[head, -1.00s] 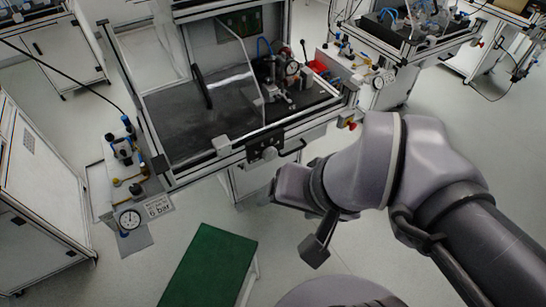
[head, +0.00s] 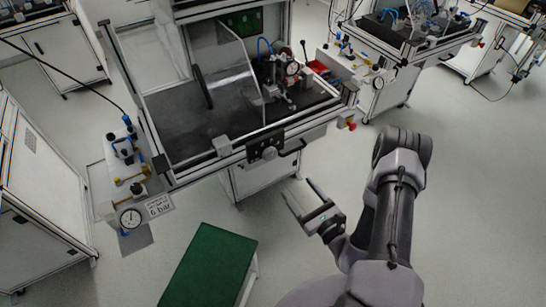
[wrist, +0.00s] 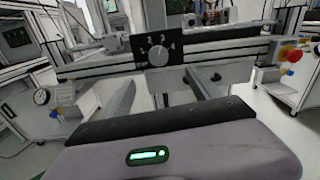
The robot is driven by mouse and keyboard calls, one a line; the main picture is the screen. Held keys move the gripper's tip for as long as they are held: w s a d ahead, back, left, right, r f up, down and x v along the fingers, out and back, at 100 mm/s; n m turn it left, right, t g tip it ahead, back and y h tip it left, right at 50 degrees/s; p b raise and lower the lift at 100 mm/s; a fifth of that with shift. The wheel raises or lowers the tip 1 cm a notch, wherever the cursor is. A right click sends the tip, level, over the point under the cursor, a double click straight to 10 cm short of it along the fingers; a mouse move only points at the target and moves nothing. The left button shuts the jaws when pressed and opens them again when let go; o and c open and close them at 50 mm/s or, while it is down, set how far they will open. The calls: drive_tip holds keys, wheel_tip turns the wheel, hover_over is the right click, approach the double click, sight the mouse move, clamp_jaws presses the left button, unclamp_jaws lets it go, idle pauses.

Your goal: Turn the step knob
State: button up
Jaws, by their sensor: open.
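The step knob (wrist: 158,56) is a round grey dial on a black plate with white numbers above it, on the bench's front rail. In the head view the knob (head: 269,153) shows small on the front rail. My gripper (head: 300,187) is open and empty, in front of and below the rail. In the wrist view my gripper (wrist: 160,80) has its fingers spread left and right, pointing toward the rail, with the knob beyond and between them. The fingers look apart from the knob.
A red and yellow emergency button (head: 350,125) is at the rail's right end. A pressure gauge (head: 131,218) stands at left. A green-topped stool (head: 212,262) is in front; the floor at right is clear.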

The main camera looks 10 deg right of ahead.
sight(272, 156)
drive_tip(key=b+x, duration=0.2)
drive_tip(key=x, duration=1.3)
drive_tip(key=shift+w+a, duration=0.25)
drive_tip(key=c, duration=1.4)
